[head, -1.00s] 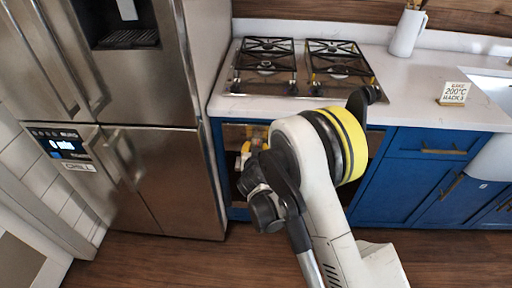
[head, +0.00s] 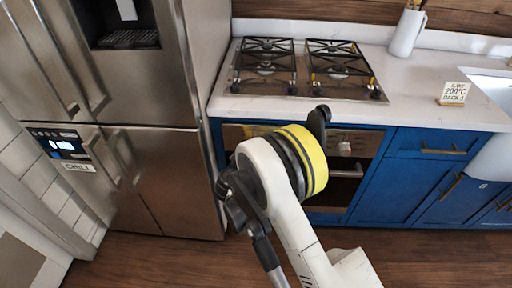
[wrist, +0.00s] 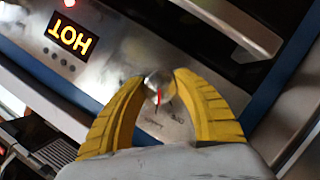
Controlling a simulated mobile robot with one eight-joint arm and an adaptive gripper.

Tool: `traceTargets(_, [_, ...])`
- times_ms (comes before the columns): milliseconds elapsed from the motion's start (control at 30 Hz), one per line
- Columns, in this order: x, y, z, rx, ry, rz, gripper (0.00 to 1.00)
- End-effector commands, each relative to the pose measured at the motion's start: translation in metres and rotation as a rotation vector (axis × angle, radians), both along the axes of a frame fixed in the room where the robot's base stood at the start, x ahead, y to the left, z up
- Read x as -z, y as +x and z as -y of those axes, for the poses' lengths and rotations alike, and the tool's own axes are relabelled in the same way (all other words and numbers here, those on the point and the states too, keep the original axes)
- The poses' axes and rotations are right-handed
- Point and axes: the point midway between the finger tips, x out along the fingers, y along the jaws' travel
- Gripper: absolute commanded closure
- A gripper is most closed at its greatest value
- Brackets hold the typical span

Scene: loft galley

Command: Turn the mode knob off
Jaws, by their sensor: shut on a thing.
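My gripper (wrist: 159,88) has yellow ribbed fingers and is shut on a small round silver knob (wrist: 154,80) on the oven's control panel, one finger on each side. A red pointer line on the knob points roughly down in the wrist view. Small markings on the panel beside it are too blurred to read. In the head view my arm hides the gripper and this knob. The oven (head: 347,173) sits under the cooktop, and a pale round knob (head: 344,148) shows on its front, right of my arm.
A lit "HOT" display (wrist: 69,35) and a red light are on the panel. A steel fridge (head: 165,175) stands left, with blue cabinets (head: 410,180) to the right.

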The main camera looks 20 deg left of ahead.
Motion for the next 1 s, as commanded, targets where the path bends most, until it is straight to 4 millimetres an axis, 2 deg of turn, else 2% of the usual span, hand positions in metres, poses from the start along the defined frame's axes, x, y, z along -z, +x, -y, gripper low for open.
traceTargets(500, [-0.0012, 0.0010, -0.0004, -0.001, -0.391, 0.096, 0.95])
traceTargets(1000, [-0.0016, 0.0009, 0.0000, -0.001, -0.508, 0.124, 0.95])
